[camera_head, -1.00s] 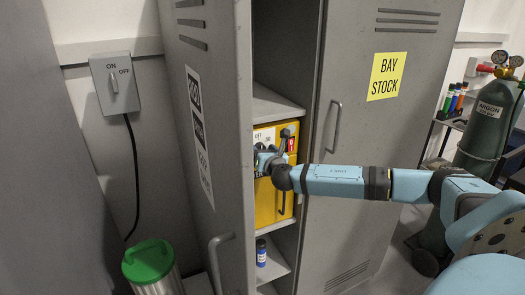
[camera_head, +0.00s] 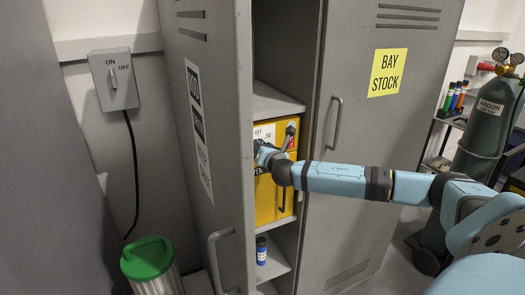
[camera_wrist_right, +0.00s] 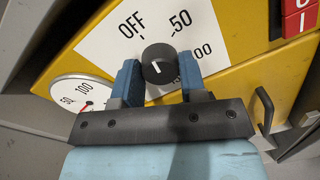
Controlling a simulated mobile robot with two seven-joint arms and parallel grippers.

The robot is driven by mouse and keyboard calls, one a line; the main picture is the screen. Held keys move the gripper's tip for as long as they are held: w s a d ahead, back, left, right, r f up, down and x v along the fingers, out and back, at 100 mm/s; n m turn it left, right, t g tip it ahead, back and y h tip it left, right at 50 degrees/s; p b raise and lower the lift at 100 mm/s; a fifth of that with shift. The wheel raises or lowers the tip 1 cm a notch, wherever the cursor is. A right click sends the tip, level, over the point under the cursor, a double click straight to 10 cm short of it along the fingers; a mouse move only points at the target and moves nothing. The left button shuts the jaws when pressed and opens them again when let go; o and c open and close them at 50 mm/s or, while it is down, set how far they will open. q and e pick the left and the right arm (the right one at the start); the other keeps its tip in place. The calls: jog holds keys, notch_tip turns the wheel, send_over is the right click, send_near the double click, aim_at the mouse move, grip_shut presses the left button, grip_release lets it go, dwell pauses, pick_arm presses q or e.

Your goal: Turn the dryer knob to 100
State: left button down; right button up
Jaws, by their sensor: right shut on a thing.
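The yellow dryer (camera_head: 268,208) sits on a shelf inside the open grey locker. My right gripper (camera_head: 262,152) is at its upper front. In the right wrist view, the black dryer knob (camera_wrist_right: 158,62) is between the blue fingers of my right gripper (camera_wrist_right: 159,67), which is shut on it. The knob's white mark shows on its lower part, away from OFF. The white dial plate (camera_wrist_right: 110,45) reads OFF at upper left, 50 at upper right and 100 at right, partly hidden by a finger. My left gripper is out of view.
A round gauge (camera_wrist_right: 80,98) with a red needle is beside the dial plate. A red switch (camera_wrist_right: 298,22) and a dark handle (camera_wrist_right: 265,110) are on the dryer. The locker door (camera_head: 205,130) stands open at left. A small bottle (camera_head: 261,250) stands on the shelf below.

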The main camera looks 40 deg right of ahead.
jog(key=m+b, duration=0.1)
jog(key=m, duration=0.9)
jog(key=m+y+b, duration=0.1)
jog(key=m+b, duration=0.1)
jog(key=m, duration=0.8)
jog(key=shift+y, duration=0.3)
jog(key=shift+m, duration=0.4)
jog(key=o, duration=0.9)
